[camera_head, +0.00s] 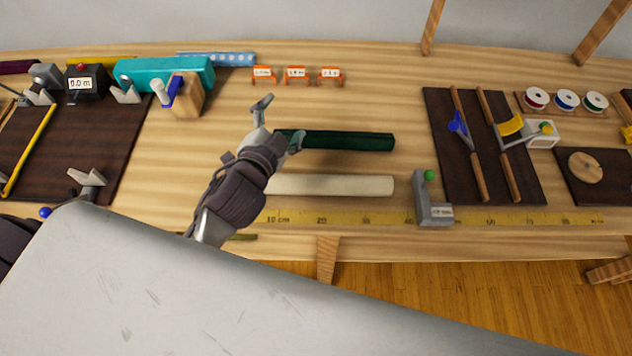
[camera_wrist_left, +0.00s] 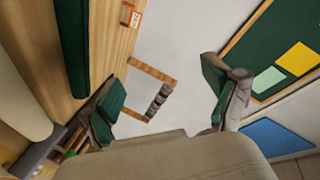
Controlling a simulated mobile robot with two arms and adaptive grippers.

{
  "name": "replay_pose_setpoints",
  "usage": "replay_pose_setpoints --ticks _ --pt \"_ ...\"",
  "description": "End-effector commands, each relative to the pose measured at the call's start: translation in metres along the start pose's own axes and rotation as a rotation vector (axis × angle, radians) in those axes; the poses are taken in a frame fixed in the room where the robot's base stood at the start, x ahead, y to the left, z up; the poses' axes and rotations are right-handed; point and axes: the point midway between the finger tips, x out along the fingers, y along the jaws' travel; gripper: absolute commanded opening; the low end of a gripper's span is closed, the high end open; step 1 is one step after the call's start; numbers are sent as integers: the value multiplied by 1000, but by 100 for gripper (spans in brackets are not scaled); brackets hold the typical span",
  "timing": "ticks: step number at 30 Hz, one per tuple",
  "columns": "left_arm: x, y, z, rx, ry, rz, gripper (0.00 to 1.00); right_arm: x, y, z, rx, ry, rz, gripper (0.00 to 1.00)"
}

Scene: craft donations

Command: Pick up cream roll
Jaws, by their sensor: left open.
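The cream roll (camera_head: 335,185) lies flat on the wooden table, just behind the yellow ruler strip; it also shows at the left edge of the left wrist view (camera_wrist_left: 22,92). A dark green roll (camera_head: 345,141) lies parallel behind it and shows in the left wrist view (camera_wrist_left: 72,45). My left gripper (camera_head: 278,122) is open and empty, with its fingertips by the left end of the green roll. Its wrist covers the left end of the cream roll. In the left wrist view its green-padded fingers (camera_wrist_left: 160,105) stand apart with nothing between them. My right gripper does not show.
A yellow ruler strip (camera_head: 375,218) runs along the front edge. A grey stop with a green knob (camera_head: 432,205) stands near the cream roll's right end. A dark board with rods (camera_head: 440,120) lies to the right. A wooden block (camera_head: 188,97) and teal roll (camera_head: 150,74) are at back left.

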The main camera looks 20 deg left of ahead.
Motion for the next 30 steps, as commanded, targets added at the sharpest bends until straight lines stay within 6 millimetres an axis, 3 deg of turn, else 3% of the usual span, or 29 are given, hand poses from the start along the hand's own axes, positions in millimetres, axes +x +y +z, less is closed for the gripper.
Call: replay_pose_setpoints --ticks 1,3,6,9,12,14,17,18,21,25,26,30 --pt "8 -19 -37 121 151 -72 88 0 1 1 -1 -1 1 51" --pt "7 -35 -88 303 365 -165 88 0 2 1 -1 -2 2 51" --pt "-9 -36 -152 583 662 -272 88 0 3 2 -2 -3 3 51" --pt "-34 -16 -194 887 945 -344 88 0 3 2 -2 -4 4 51" --pt "-56 19 -207 1212 1211 -370 88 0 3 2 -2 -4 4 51" --pt "-64 42 -200 1414 1358 -357 88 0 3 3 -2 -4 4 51" --pt "-67 73 -164 1761 1576 -276 88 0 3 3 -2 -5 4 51" --pt "-64 80 -143 1897 1650 -217 88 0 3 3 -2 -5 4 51" --pt "-52 83 -86 2200 1790 -28 88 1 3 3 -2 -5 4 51" --pt "-36 62 -23 2469 1879 249 88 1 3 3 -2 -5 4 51" --pt "-34 57 -13 -2488 -1873 -303 88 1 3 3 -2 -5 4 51" --pt "-28 40 16 -2411 -1764 -436 88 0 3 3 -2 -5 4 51"
